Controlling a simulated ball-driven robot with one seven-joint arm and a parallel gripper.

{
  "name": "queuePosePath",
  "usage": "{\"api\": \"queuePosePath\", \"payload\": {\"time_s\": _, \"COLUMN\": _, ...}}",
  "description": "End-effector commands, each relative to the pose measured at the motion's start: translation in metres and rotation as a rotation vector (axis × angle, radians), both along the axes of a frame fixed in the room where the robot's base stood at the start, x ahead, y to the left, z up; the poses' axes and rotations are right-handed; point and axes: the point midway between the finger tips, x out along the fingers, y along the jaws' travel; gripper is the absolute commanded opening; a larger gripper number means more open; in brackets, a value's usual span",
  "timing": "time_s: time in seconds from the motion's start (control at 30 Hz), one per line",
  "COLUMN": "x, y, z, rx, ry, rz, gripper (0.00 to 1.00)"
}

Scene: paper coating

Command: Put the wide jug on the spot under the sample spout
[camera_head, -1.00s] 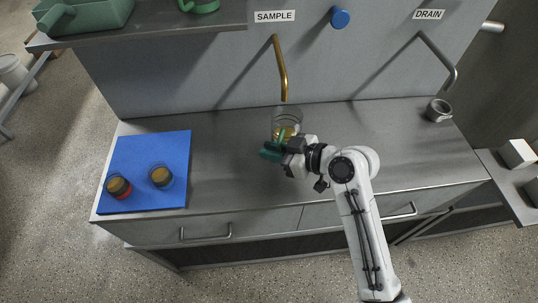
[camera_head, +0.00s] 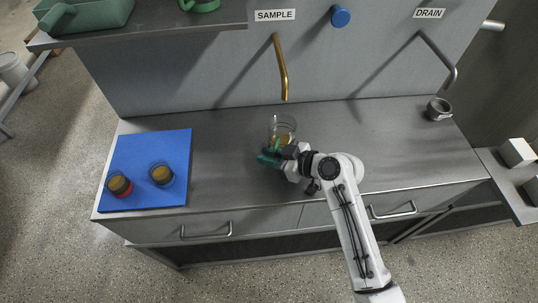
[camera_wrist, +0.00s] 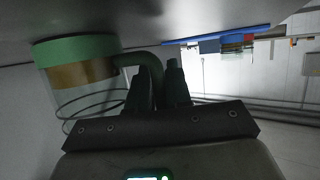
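The wide jug (camera_head: 282,124) is clear glass with amber liquid and a green handle. In the head view it is upright, just below the brass spout (camera_head: 283,75) under the SAMPLE label (camera_head: 275,15). In the wrist view, which is upside down, the jug (camera_wrist: 80,72) shows its green base and amber band at left. My gripper (camera_head: 280,150) is on the jug's near side; in the wrist view its fingers (camera_wrist: 158,90) are closed around the green handle (camera_wrist: 148,62). I cannot tell whether the base touches the counter. The spot under the spout is not distinguishable.
A blue mat (camera_head: 150,142) on the counter's left holds two small amber-filled glasses (camera_head: 119,185) (camera_head: 161,175). A grey metal mug (camera_head: 438,109) stands at far right near the DRAIN spout (camera_head: 440,58). A shelf (camera_head: 150,38) overhangs the back left. The counter between is clear.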

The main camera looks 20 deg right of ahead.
Motion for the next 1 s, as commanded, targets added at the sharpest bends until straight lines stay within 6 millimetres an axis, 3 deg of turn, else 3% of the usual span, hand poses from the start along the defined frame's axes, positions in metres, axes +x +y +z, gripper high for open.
{"api": "queuePosePath", "payload": {"time_s": 0.23, "x": 0.000, "y": 0.000, "z": 0.000, "rx": 0.000, "ry": 0.000, "rz": 0.000, "gripper": 0.42}}
{"api": "queuePosePath", "payload": {"time_s": 0.57, "x": 0.000, "y": 0.000, "z": 0.006, "rx": 0.000, "ry": 0.000, "rz": 0.000, "gripper": 0.42}}
{"api": "queuePosePath", "payload": {"time_s": 1.0, "x": -0.060, "y": -0.048, "z": 0.034, "rx": 0.000, "ry": -0.002, "rz": -0.003, "gripper": 0.42}}
